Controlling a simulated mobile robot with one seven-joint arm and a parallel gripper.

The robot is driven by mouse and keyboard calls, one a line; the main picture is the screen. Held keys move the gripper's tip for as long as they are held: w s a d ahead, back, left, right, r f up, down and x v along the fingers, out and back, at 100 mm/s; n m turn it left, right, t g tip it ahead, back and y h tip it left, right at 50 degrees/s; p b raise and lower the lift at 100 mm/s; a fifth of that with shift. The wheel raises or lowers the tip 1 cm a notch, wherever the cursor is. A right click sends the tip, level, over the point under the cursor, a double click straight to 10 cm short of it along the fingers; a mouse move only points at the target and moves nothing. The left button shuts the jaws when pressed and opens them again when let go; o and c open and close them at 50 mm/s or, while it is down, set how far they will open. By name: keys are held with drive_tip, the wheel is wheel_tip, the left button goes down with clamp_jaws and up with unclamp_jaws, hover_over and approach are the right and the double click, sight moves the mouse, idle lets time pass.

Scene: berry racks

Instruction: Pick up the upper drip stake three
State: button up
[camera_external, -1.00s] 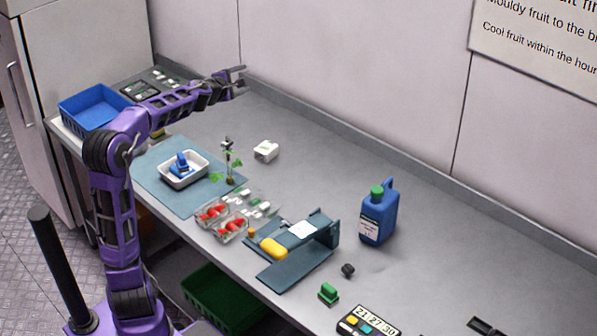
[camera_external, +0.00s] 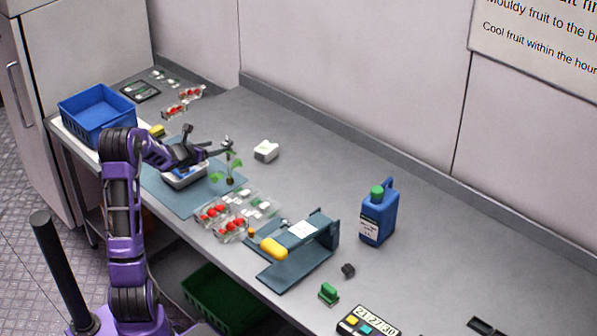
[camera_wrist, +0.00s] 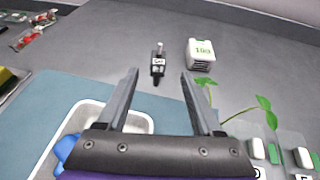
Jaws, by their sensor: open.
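I cannot tell for sure which thing is the upper drip stake three. A small black piece with a white label (camera_wrist: 158,62) stands on the grey bench, and in the wrist view it shows between my fingertips, beyond them. The seedling's leaves (camera_wrist: 265,112) are right of the fingers. In the external view my gripper largely hides the black piece.
A white block marked 100 (camera_wrist: 200,54) stands right of the black piece. A white tray (camera_wrist: 88,112) with a blue item lies below my gripper on the blue mat (camera_wrist: 40,105). Berry punnets (camera_external: 212,212) and a blue jug (camera_external: 378,220) stand farther right. Bench behind is clear.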

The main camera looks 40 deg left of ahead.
hover_over(232, 155)
wheel_tip(232, 155, down, 4)
drive_tip(key=shift+s+r, duration=0.1)
clamp_jaws()
idle(0.5)
